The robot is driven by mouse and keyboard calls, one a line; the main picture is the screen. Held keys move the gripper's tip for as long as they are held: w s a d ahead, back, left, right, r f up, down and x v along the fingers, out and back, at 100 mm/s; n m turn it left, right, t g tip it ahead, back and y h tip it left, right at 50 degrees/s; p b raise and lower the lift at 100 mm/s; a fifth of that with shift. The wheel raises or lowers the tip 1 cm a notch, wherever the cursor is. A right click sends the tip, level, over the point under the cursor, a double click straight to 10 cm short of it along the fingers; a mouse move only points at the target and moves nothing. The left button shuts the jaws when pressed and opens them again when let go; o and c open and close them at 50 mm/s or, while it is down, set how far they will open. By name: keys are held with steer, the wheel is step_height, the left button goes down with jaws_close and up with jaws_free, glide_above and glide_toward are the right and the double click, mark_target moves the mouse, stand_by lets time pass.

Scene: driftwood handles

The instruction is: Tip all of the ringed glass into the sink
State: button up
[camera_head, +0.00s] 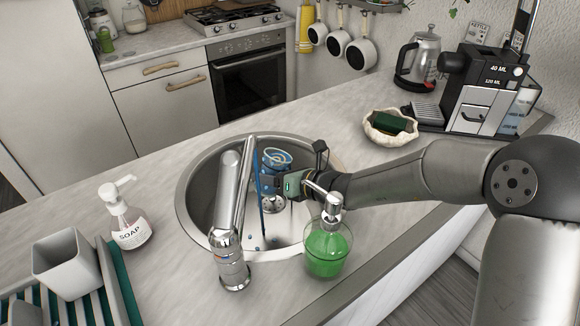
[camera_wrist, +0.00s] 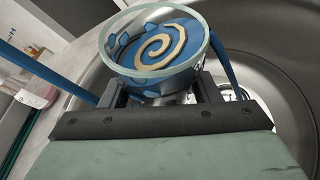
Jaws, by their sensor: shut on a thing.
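The ringed glass (camera_head: 277,158) is clear with blue contents and hangs over the sink (camera_head: 182,200), tilted. In the wrist view the glass (camera_wrist: 155,50) shows its open rim, blue inside and a tan spiral. My gripper (camera_head: 283,183) is shut on the glass; its fingers (camera_wrist: 160,98) sit on either side of the glass's lower part. How much is left inside I cannot tell exactly.
The chrome faucet (camera_head: 229,215) stands at the sink's near edge, close to the stream. A green soap dispenser (camera_head: 328,250) stands below my arm. A white soap bottle (camera_head: 127,222) is left of the sink. A sponge bowl (camera_head: 378,136) and coffee machine (camera_head: 482,95) stand to the right.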

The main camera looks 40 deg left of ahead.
steer(key=shift+s+r+m+g+y+p, duration=0.15)
steer(key=shift+r+m+g+y+p, duration=0.55)
steer(key=shift+p, duration=1.4)
stand_by(2.1)
steer(key=shift+m+t, duration=0.3)
steer(key=f+n+b, duration=0.1)
steer(key=f+b, duration=0.1)
steer(key=b, duration=0.1)
steer(key=shift+h, duration=0.4)
steer(key=shift+f+n+t+b, duration=0.2)
steer(key=shift+n+t+b, duration=0.25)
steer(key=shift+b, duration=0.75)
steer(key=shift+r+h+p, duration=0.3)
steer(key=shift+r+p, duration=0.05)
steer(key=shift+r, duration=0.05)
steer(key=n+b, duration=0.1)
steer(key=b, duration=0.1)
steer(key=f+n+t+b, duration=0.1)
steer(key=b, duration=0.2)
steer(key=shift+w+f+h, duration=0.3)
steer(key=shift+w, duration=0.1)
steer(key=n+b, duration=0.1)
steer(key=b, duration=0.1)
steer(key=t+b, duration=0.1)
steer(key=b, duration=0.1)
steer(key=shift+w+d+f+n+h, duration=0.1)
steer(key=shift+w+f+n+h, duration=0.2)
steer(key=shift+w+n, duration=0.1)
steer(key=shift+r, duration=0.15)
